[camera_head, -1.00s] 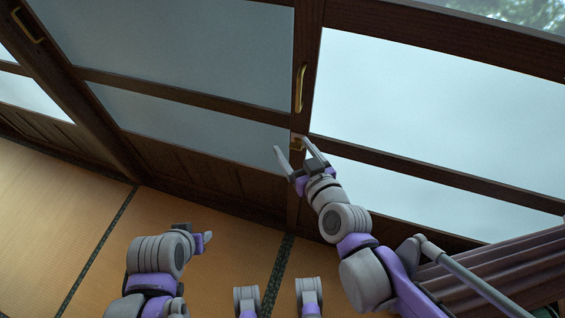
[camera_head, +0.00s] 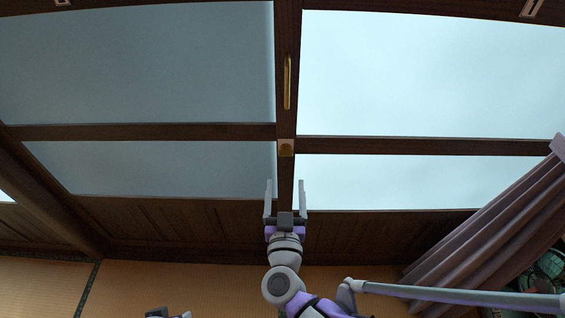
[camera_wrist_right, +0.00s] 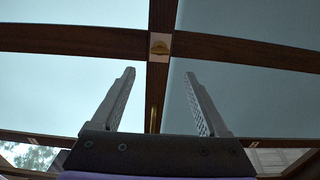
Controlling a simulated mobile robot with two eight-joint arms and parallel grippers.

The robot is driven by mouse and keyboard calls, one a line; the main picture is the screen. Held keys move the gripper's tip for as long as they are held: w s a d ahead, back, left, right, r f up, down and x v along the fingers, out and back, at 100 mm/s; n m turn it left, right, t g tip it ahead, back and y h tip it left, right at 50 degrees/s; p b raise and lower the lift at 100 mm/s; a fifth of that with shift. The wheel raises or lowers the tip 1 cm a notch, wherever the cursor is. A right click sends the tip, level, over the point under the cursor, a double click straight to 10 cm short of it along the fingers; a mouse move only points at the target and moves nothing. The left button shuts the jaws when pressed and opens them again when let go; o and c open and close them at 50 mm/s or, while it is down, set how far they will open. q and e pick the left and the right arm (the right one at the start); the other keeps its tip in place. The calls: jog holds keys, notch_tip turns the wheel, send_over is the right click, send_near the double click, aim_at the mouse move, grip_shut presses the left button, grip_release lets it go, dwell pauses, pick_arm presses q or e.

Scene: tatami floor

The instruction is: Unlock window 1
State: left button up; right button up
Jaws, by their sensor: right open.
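The window has frosted panes (camera_head: 430,75) in dark wooden frames that meet at a central upright.
Small marked plates are on the top frame, one at the left (camera_head: 62,3) and one at the right (camera_head: 530,8). A mauve curtain (camera_head: 500,235) hangs at the right, with plants behind it. Tatami floor (camera_head: 45,285) lies below the wooden lower panels.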

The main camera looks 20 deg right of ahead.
aim_at(286, 155)
jog(key=b+x, duration=0.1)
jog(key=x, duration=0.9)
jog(key=shift+w+d, duration=0.1)
jog(key=shift+w, duration=0.15)
jog(key=shift+c, duration=0.3)
grip_shut()
